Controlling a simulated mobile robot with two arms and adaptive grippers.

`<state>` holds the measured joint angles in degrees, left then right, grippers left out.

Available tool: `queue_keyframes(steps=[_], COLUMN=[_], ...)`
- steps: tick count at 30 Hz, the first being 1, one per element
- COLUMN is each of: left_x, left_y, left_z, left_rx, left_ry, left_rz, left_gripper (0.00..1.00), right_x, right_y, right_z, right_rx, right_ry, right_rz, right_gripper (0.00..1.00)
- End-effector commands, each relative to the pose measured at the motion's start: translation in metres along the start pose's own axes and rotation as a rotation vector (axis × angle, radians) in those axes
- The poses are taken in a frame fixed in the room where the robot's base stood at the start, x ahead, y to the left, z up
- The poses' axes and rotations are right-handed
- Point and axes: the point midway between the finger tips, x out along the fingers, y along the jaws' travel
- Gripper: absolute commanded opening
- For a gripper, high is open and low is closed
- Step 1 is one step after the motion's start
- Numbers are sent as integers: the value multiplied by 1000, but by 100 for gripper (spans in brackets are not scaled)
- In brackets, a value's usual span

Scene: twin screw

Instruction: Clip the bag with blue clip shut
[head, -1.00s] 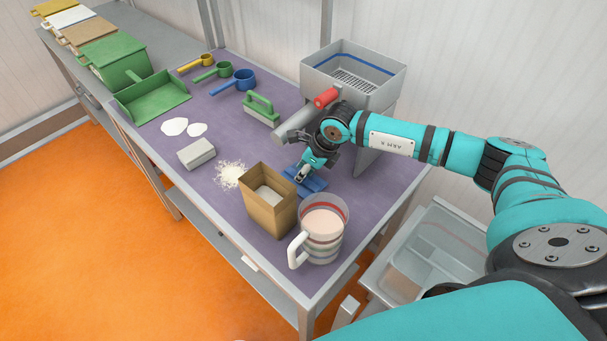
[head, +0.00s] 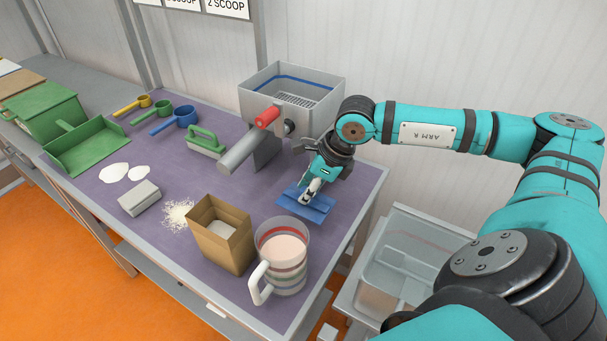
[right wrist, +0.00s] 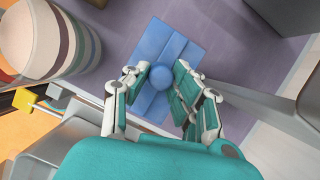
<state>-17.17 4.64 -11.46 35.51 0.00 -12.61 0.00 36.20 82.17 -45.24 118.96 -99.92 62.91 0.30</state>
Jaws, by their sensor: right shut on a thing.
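The brown paper bag (head: 236,252) stands upright on the purple table top with its mouth open and pale powder inside. My right gripper (head: 312,190) is to the right of the bag and points down. It is shut on the blue clip (head: 318,213), a flat ribbed blue plate with a round knob. In the right wrist view the fingers (right wrist: 160,82) flank the knob of the clip (right wrist: 177,50). I cannot tell whether the plate touches the table. My left gripper is not in view.
A clear mug (head: 293,276) with pinkish powder stands against the bag's right side. The grey hopper machine (head: 250,103) with its tube is behind. A green brush (head: 207,139), scoops, a grey block (head: 138,199) and spilled powder (head: 178,214) lie left. A clear bin (head: 405,260) is right of the table.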

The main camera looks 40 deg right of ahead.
Motion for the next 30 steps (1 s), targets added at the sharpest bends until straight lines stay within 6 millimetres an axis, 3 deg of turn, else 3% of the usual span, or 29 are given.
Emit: queue_keyframes(steps=[6, 14, 20, 30], left_x=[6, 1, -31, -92], left_y=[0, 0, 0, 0], left_z=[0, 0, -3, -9], left_rx=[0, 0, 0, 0], left_ry=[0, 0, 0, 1], left_rz=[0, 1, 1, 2], left_gripper=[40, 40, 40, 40], right_x=[-41, -64, -68, -71], right_y=[0, 3, 24, 91], right_z=[18, 32, 67, 147], right_rx=[-2, -14, -116, -373], right_ry=[-3, -1, -1, 0], right_rz=[-3, 9, 62, 166], right_gripper=[0, 0, 0, 0])
